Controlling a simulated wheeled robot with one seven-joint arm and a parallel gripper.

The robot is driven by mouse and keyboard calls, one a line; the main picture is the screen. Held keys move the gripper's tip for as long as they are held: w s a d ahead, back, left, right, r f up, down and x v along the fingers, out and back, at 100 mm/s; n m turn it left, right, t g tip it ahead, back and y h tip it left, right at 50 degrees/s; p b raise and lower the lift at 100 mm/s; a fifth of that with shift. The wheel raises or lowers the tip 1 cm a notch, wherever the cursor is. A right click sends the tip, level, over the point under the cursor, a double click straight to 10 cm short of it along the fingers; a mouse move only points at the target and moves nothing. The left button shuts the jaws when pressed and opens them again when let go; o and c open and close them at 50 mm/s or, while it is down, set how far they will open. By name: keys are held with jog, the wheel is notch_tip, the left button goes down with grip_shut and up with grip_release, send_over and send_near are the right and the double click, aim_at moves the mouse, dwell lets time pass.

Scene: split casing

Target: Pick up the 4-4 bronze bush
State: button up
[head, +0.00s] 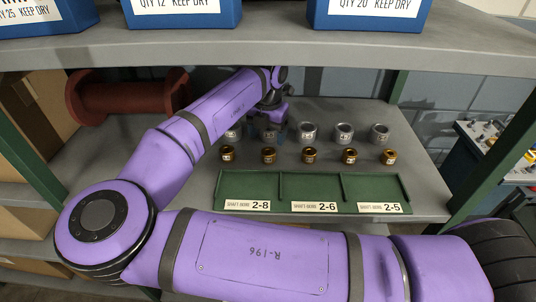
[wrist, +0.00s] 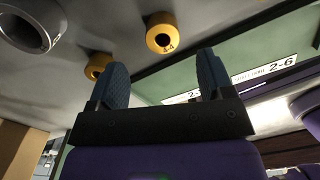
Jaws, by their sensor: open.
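A bronze bush marked 44 (wrist: 162,40) stands on the shelf in the wrist view, ahead of my gripper (wrist: 165,76) and roughly between the fingertip directions. My gripper is open and empty, its two blue-grey fingers apart from the bush. In the head view my gripper (head: 273,130) is at the steel row, partly hidden by its own wrist. The marked bush seems to be the second bronze bush (head: 269,155) from the left, just in front of the gripper; its marking is too small to read there. Another bronze bush (wrist: 97,65) is left of it, near the left finger.
A row of steel bushes (head: 343,132) stands behind the bronze row. A green tray (head: 312,177) with compartments labelled 2-8, 2-6 and 2-5 lies in front, empty. An upper shelf (head: 330,48) with blue boxes hangs above. A red-brown spool (head: 125,97) is at left.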

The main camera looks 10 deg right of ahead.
aim_at(268, 151)
jog(key=shift+s+f, duration=0.15)
jog(key=shift+f, duration=3.3)
jog(key=shift+d, duration=0.1)
jog(key=c, duration=1.3)
jog(key=shift+r, duration=0.1)
jog(key=shift+r, duration=0.1)
